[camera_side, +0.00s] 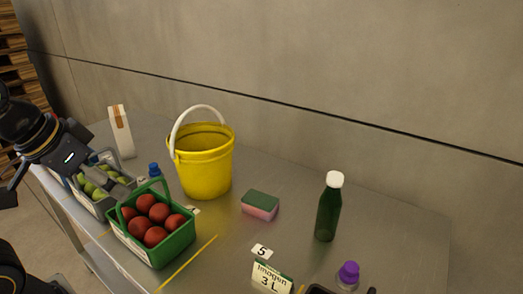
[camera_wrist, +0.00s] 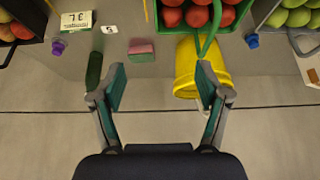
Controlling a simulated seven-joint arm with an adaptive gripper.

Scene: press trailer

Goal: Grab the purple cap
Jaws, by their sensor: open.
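The purple cap (camera_side: 348,271) sits on a clear bottle (camera_side: 345,285) at the bottom right of the side view, cut off by the frame's lower edge. In the wrist view the purple cap (camera_wrist: 58,47) is small, at the upper left, beside the green bottle. My gripper (camera_wrist: 160,77) is open with nothing between its fingers. In the side view it is at the far left, near the grey crate, far from the purple cap.

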